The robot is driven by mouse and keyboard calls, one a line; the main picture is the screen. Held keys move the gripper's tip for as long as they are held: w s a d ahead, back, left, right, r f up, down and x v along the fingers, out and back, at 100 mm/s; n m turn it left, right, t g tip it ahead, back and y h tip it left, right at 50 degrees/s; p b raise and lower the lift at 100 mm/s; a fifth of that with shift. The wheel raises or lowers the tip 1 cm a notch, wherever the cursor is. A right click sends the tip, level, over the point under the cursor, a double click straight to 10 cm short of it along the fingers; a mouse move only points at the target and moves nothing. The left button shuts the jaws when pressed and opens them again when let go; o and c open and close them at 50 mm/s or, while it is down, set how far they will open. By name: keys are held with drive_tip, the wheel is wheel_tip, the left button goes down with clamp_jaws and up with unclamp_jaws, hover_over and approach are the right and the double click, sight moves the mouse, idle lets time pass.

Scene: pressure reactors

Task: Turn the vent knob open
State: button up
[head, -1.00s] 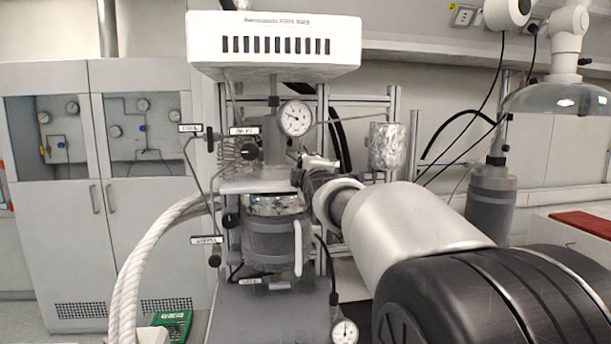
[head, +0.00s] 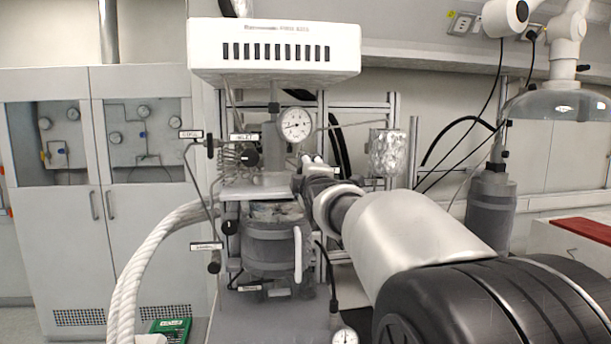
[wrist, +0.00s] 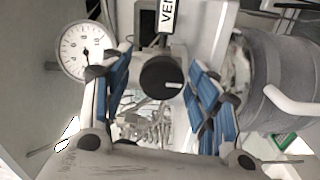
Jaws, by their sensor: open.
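The vent knob (wrist: 163,82) is a round black knob with a white mark pointing right in the wrist view. A white label reading "VEN", cut off by the frame edge (wrist: 168,14), sits just above it. My gripper (wrist: 157,70) is open, with one blue-padded finger on each side of the knob. The knob lies between the fingertips; gaps show on both sides, and I cannot tell how deep it sits. In the head view my gripper is at the right side of the reactor head, mostly hidden by my wrist, and the vent knob is hidden.
A pressure gauge (wrist: 84,50) is close beside the left finger; it also shows in the head view (head: 295,123). The grey reactor vessel (wrist: 285,85) is to the right. The inlet knob (head: 249,158) and a foil-wrapped cylinder (head: 388,153) flank my gripper. A white box (head: 275,68) overhangs.

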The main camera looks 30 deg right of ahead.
drive_tip(key=v, duration=0.8)
idle(0.4)
